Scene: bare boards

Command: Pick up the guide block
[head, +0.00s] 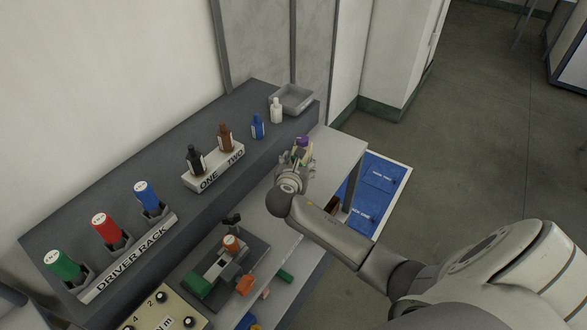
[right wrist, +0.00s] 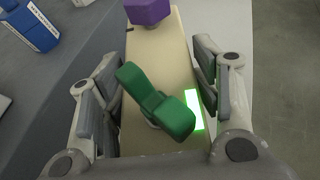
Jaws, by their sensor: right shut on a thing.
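The guide block appears to be the long beige block (right wrist: 165,70) in the right wrist view. A purple piece (right wrist: 148,11) is at its far end, and a bent green piece (right wrist: 158,102) and a bright green-white patch (right wrist: 194,110) lie over it. The fingers stand apart from the green piece. In the head view my right gripper (head: 301,158) is over the bench's far right part, with the purple piece (head: 302,142) showing at its tip. My left gripper is not in view.
The dark raised shelf (head: 235,120) holds a driver rack (head: 130,255) with several coloured handles, bottles in a holder (head: 212,170) and a grey tray (head: 292,98). A fixture (head: 230,265) with orange and green parts is on the bench.

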